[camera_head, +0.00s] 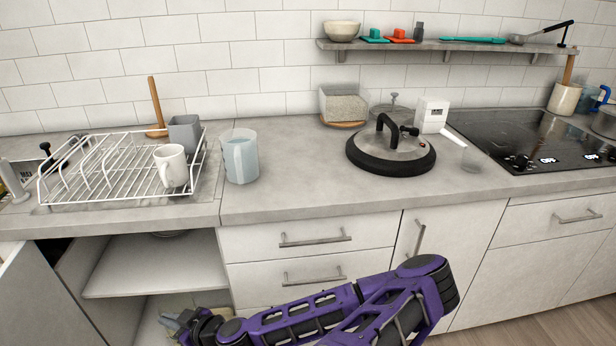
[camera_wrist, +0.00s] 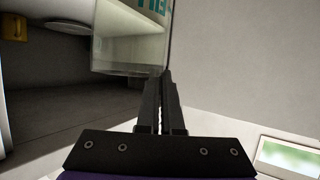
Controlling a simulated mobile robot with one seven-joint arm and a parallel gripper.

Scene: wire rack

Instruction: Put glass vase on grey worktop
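My gripper (camera_head: 172,322) is low in front of the open cabinet under the drying rack. In the wrist view its two dark fingers (camera_wrist: 163,78) are close together. They meet at the lower right edge of a clear, straight-sided glass vessel, which I take as the glass vase (camera_wrist: 125,45). The fingers look shut on its thin wall, though the contact is small. Green lettering shows at the vase's upper part. In the head view the vase is hard to make out beside the gripper. The grey worktop (camera_head: 300,190) runs above the cabinets.
The worktop holds a wire rack (camera_head: 110,190) with a white mug (camera_head: 171,165), a pale blue jug (camera_head: 240,157), a dark-rimmed lid (camera_head: 390,155) and a hob (camera_head: 540,135). A cabinet shelf (camera_head: 155,275) is just above my gripper. The worktop's front middle is clear.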

